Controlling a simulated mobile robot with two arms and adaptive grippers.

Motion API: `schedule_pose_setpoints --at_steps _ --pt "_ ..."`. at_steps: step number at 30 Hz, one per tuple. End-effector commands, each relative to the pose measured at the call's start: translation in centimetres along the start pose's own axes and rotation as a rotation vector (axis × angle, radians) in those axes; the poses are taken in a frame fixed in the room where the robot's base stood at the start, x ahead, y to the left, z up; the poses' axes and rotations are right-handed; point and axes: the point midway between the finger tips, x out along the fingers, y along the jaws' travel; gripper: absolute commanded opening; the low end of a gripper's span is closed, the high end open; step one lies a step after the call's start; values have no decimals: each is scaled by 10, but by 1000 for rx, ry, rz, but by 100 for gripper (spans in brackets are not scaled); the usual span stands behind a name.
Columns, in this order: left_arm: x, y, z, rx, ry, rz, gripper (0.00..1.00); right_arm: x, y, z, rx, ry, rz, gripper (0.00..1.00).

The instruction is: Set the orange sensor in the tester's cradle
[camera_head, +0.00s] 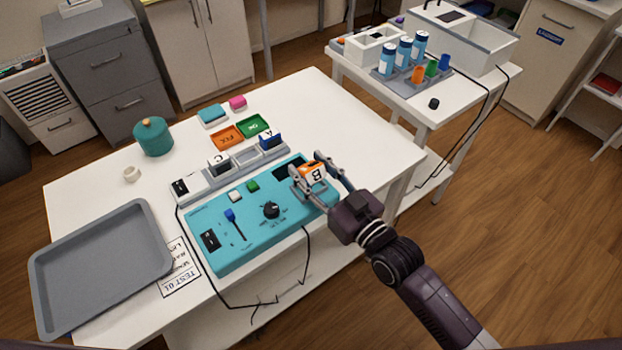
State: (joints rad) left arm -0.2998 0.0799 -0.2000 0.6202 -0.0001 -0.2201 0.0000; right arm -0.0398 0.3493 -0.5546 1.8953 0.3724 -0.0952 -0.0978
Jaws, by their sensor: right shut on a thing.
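The orange sensor (315,174) is a small white and orange block marked B. My right gripper (318,177) is shut on it, with a finger on either side, at the right end of the teal tester (252,232). The tester's cradle looks to be the dark recess (284,174) on its top right, just left of the sensor and partly hidden by the gripper. I cannot tell whether the sensor touches the tester. My left gripper is not in view.
Behind the tester a grey rack (247,158) holds other blocks, including ones marked C and A. Orange (227,138) and green (254,126) trays lie behind it. A grey tray (105,262) lies left. A black cable hangs in front. The table's right side is clear.

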Motion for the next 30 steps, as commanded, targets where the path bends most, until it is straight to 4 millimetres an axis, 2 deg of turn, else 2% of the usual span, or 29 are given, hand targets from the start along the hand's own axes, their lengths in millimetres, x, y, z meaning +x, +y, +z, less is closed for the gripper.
schedule_pose_setpoints --at_steps 4,9,22,23,27,30 --pt "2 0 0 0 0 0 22 0 0 27 -1 -4 0 10" --pt "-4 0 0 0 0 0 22 0 1 36 -1 -1 1 10" --pt "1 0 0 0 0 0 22 0 0 44 0 0 0 10" --pt "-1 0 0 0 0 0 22 0 0 43 0 -1 0 43" --pt "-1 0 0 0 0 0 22 0 0 43 0 -2 0 57" --pt "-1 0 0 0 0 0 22 0 0 43 0 -2 0 57"
